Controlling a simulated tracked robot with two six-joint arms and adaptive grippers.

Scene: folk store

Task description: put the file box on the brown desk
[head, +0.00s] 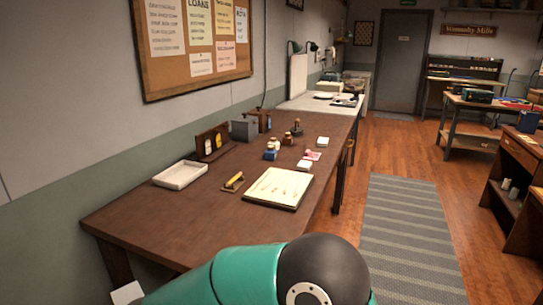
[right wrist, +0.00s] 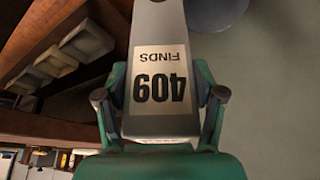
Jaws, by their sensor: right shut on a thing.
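The file box (right wrist: 158,70) is grey with a pale label reading "FINDS 409", upside down in the right wrist view. My right gripper (right wrist: 160,95) is shut on it, with one finger on each side of its narrow face. The brown desk (head: 140,215) stands along the left wall in the head view, its near end just beyond my teal arm. A small pale corner (head: 127,293) shows at the desk's near end; I cannot tell whether it belongs to the box. My left gripper is not in view.
On the desk are a white tray (head: 181,174), a pale board (head: 278,188), a grey box (head: 243,130) and several small bottles. The desk's near left part is bare. A striped rug (head: 405,235) lies to the right. Shelving (right wrist: 40,115) shows in the right wrist view.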

